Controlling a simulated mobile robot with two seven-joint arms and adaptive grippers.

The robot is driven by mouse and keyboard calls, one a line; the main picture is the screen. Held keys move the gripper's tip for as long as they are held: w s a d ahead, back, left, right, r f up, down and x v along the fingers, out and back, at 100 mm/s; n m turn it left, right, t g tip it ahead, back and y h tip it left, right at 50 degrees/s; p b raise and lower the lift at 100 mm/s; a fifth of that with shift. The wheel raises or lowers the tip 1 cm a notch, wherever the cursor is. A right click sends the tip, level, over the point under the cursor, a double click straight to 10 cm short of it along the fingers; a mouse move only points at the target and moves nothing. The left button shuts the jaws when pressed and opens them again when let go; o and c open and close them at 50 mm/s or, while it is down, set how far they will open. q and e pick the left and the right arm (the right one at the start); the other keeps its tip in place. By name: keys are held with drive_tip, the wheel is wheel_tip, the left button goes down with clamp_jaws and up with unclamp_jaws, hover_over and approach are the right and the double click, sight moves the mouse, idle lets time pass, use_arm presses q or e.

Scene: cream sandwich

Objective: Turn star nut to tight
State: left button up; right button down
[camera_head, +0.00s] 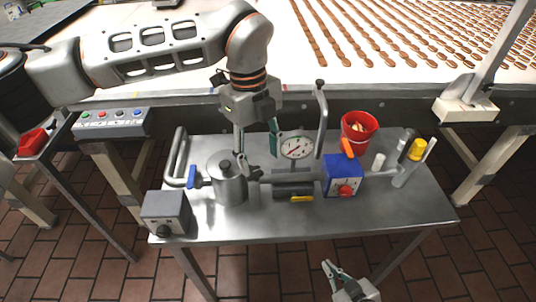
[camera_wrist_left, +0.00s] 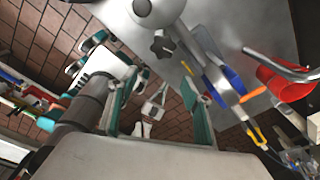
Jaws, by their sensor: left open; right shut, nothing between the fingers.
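The star nut (camera_head: 254,174) is a dark, lobed knob on the right side of the steel pot (camera_head: 229,188), on the pipe line. In the left wrist view the star nut (camera_wrist_left: 162,46) shows as a black star shape beyond the fingertips. My left gripper (camera_head: 257,153) points down just above the star nut, open, with nothing between its fingers. Its teal-padded fingers also show in the left wrist view (camera_wrist_left: 158,88), apart from the nut. My right gripper (camera_head: 329,266) is shut and empty at the bottom edge, in front of the table.
A dial gauge (camera_head: 296,147) stands close right of my left gripper. A blue box (camera_head: 342,177) with a red knob, a red bucket (camera_head: 359,129) and a grey box (camera_head: 166,212) stand on the steel table (camera_head: 400,220). The table's front strip is mostly clear.

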sight(254, 172)
use_arm(q)
drive_tip(key=shift+w+a+r+n+t+y, duration=0.2)
drive_tip(key=shift+w+a+r, duration=0.2)
drive_tip(key=shift+w, duration=0.2)
drive_tip(key=shift+w+a+r+n+t+y, duration=0.25)
drive_tip(key=shift+w+a, duration=0.15)
drive_tip(key=shift+w, duration=0.2)
drive_tip(key=shift+f+p, duration=0.65)
drive_tip(key=shift+f, duration=3.15)
drive_tip(key=c, duration=1.1)
